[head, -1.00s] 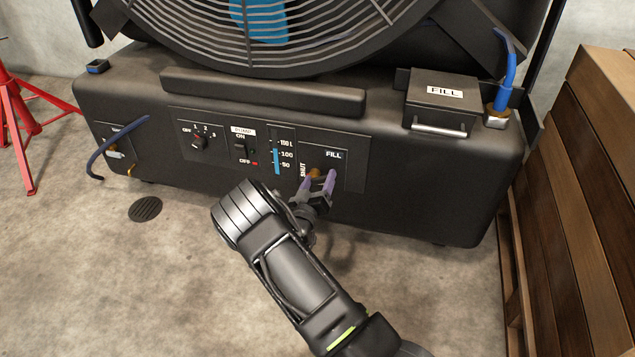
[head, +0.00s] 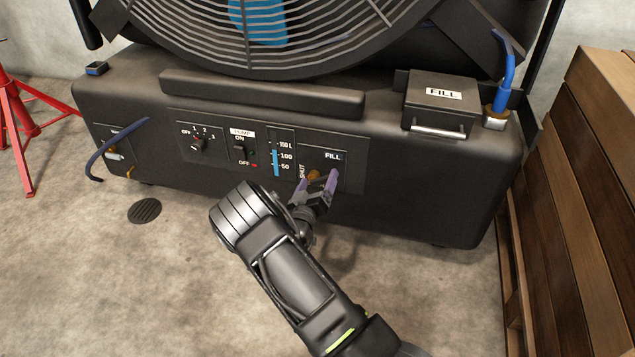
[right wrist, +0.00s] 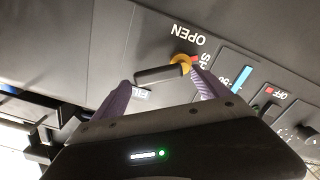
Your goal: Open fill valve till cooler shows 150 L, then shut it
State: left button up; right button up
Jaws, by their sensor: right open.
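The fill valve has a brass hub (head: 314,175) on the FILL panel of the dark cooler base; the hub also shows in the right wrist view (right wrist: 181,62). Its black handle (right wrist: 155,74) runs left from the hub there, away from the SHUT label. The OPEN label (right wrist: 187,38) sits above the hub in that upside-down view. My right gripper (head: 318,182) is open, its purple fingers on either side of the handle; contact is unclear. The level gauge (head: 276,163) shows a blue column reaching a little above the 100 mark. My left gripper is not in view.
Left of the gauge are the pump switch (head: 239,151) and a rotary knob (head: 198,144). Wooden slats (head: 580,180) stand close at right. A floor drain (head: 145,210) lies at left.

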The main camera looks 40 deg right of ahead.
jog(key=p+v, duration=0.2)
jog(key=v, duration=0.6)
jog(key=shift+p, duration=0.3)
